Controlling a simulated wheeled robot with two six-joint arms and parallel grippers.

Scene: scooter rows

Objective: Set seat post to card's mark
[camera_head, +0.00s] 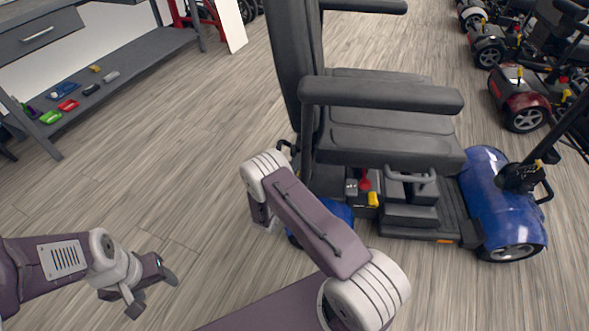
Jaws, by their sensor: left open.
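A blue scooter (491,208) stands at centre right with its black seat (395,140) fitted, its backrest to the left and an armrest on the near side. The seat post is not clearly seen; the seat and my right arm hide part of that area. Under the seat are a red knob (364,181) and a yellow part (373,199). No card with a mark can be made out. My left gripper (154,290) is open and empty above the floor at lower left, well apart from the scooter. My right arm crosses in front of the scooter's rear; its gripper cannot be seen.
A grey workbench (130,68) at upper left has a low shelf with several small coloured items (68,105). More scooters stand in a row at upper right, including a dark red one (522,103). The wooden floor between bench and scooter is clear.

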